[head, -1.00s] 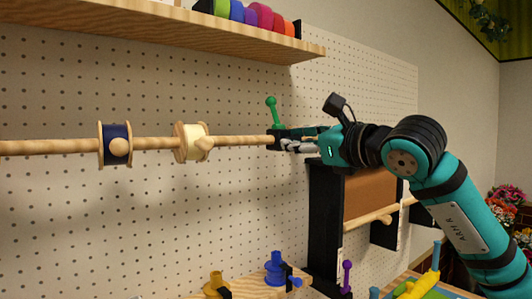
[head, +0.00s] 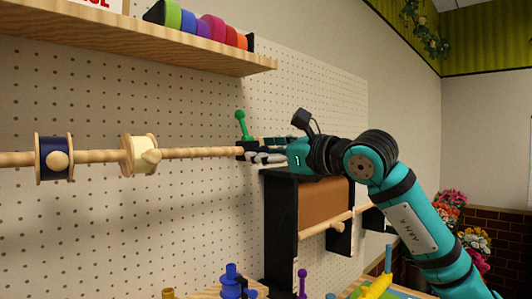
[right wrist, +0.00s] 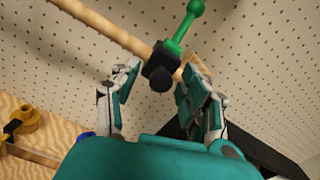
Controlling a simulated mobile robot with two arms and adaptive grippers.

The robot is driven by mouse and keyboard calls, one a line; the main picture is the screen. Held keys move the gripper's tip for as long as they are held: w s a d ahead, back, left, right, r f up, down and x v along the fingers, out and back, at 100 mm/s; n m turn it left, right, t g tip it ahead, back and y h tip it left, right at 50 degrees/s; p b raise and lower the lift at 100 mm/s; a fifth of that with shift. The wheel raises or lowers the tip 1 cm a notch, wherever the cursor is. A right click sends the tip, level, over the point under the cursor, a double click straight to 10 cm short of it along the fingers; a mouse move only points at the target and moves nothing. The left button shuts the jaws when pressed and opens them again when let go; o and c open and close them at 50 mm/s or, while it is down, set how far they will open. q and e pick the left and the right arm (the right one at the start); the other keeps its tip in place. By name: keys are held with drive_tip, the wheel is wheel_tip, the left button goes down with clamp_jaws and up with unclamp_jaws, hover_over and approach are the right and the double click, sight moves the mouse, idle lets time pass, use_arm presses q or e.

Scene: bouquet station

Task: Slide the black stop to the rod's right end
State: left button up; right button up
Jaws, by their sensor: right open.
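The wooden rod (head: 203,153) runs across in front of the pegboard. The black stop (right wrist: 160,66), with a green ball-tipped lever (right wrist: 186,27), sits on the rod near its right end; the lever also shows in the head view (head: 241,123). A short bit of rod seems to show past the stop in the right wrist view. My right gripper (right wrist: 160,88) is open, one finger on each side of the stop. I cannot tell whether the fingers touch it. My left gripper is not in view.
A navy spool (head: 54,158) and a cream spool (head: 139,155) sit on the rod further left. A shelf (head: 150,45) with coloured rolls is above. A black-sided frame with a brown panel (head: 325,202) is below my right arm. A blue fixture (head: 231,284) stands below.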

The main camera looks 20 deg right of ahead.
drive_tip(key=v, duration=1.2)
drive_tip(key=shift+f, duration=0.1)
